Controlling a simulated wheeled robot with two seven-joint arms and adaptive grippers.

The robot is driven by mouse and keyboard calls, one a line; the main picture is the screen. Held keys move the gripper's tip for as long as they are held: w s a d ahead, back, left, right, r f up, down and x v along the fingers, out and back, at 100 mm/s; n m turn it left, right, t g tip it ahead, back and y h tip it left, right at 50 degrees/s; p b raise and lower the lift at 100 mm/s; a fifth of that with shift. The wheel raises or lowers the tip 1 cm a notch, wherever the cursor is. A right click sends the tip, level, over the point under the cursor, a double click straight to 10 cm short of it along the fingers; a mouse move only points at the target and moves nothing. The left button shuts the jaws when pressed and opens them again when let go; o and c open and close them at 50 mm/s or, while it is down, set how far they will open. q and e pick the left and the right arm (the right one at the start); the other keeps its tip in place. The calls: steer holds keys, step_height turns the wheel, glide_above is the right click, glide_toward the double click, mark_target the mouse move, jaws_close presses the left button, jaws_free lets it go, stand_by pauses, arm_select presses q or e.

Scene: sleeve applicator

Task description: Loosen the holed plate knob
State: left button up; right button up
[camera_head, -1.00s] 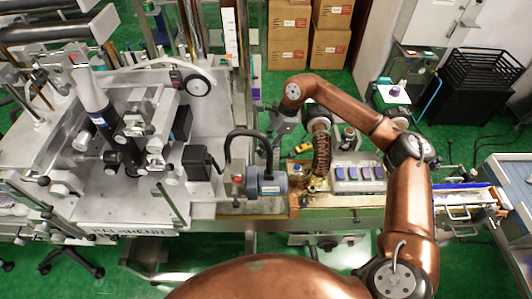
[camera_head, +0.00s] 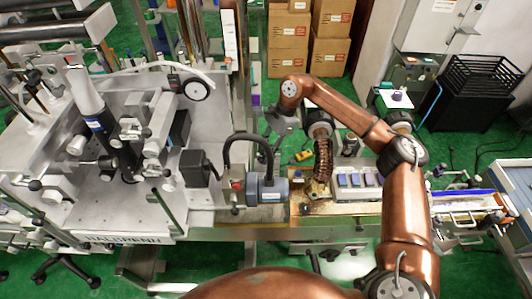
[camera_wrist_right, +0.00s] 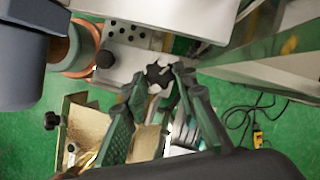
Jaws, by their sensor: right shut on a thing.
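In the right wrist view a black star-shaped knob (camera_wrist_right: 158,75) sits in front of a pale metal plate with several holes (camera_wrist_right: 128,34). My right gripper (camera_wrist_right: 157,77) has its two green-grey fingers on either side of the knob, shut on it. In the head view my right gripper (camera_head: 277,126) is small, beyond the grey motor, at the end of the copper arm; the knob cannot be made out there. My left gripper is not in view.
A grey motor (camera_head: 268,187) stands close to my right gripper. A ribbed brown hose or coil (camera_head: 322,158) and a white box with blue switches (camera_head: 358,184) are to its right. The large labelling machine (camera_head: 90,205) fills the left. Cartons (camera_head: 290,45) stand behind.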

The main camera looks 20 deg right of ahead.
steer(key=o, duration=1.2)
steer(key=shift+c, duration=0.2)
steer(key=shift+r, duration=0.1)
steer(key=v, duration=1.1)
steer(key=shift+d+r, duration=0.2)
steer(key=shift+r, duration=0.15)
